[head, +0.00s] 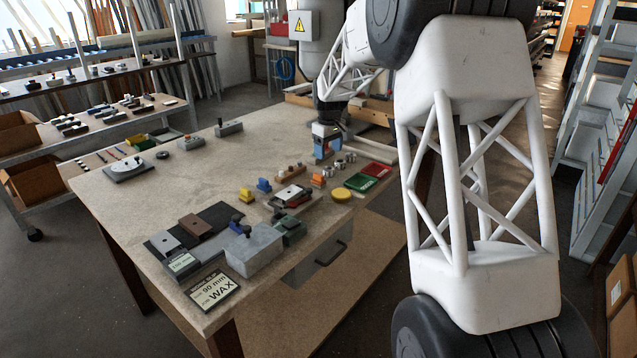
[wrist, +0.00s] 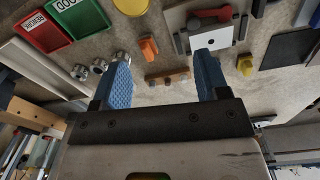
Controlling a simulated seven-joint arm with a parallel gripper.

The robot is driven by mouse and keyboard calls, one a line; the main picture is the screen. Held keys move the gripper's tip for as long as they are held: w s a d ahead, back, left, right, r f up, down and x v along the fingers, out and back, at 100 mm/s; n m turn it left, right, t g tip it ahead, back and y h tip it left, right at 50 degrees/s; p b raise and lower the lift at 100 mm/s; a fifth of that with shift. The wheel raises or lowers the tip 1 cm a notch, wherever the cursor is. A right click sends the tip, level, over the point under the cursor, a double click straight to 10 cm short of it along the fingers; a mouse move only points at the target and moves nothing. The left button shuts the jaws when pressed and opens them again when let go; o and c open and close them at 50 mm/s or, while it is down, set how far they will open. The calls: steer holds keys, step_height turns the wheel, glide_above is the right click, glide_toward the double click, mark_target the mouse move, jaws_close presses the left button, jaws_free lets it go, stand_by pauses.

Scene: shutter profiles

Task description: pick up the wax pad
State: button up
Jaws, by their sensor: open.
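A round yellow pad (head: 341,194), which looks like the wax pad, lies flat on the workbench near its right edge. In the wrist view the yellow pad (wrist: 131,5) is cut by the top edge, above the left finger. My gripper (wrist: 162,57) is open and empty, with its two blue fingers apart. In the head view my gripper (head: 326,145) hangs over the back right of the bench, behind the pad and apart from it.
Green and red labelled trays (head: 370,176) lie right of the pad. Several small metal cylinders, orange block (wrist: 148,47) and wooden strip with knobs (wrist: 167,78) lie near my fingers.

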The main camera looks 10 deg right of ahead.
steer(key=n, duration=0.2)
glide_above(318, 175)
steer(key=f, duration=1)
steer(key=shift+w+d+f, duration=0.1)
steer(key=shift+w+f, duration=0.1)
steer(key=shift+f, duration=0.15)
steer(key=shift+f, duration=1.3)
steer(key=shift+f, duration=2.6)
steer(key=c, duration=1)
